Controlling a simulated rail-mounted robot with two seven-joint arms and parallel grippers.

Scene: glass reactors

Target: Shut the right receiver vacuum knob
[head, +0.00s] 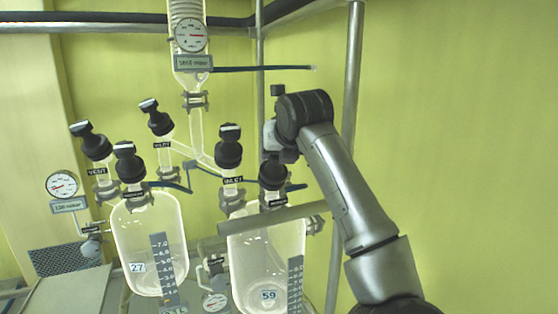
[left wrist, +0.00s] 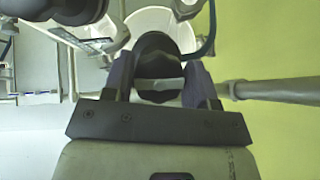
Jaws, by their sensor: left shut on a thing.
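The right receiver (head: 262,258) is a glass vessel marked 59. A black knob (head: 273,177) tops its right neck; the label below it is too small to read. My left gripper (head: 276,153) comes down on this knob from above and hides its top. In the left wrist view the two fingers of this gripper (left wrist: 161,82) are closed on both sides of the black knob (left wrist: 158,52), and a pale stripe shows on the knob between them. My right gripper is not in view.
The black inlet knob (head: 229,150) stands close to the left of the gripper. The left receiver (head: 150,230), marked 27, has its own black knobs. A metal post (head: 345,100) rises behind my arm. A horizontal bar (head: 275,217) crosses before the right receiver. Free room lies right.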

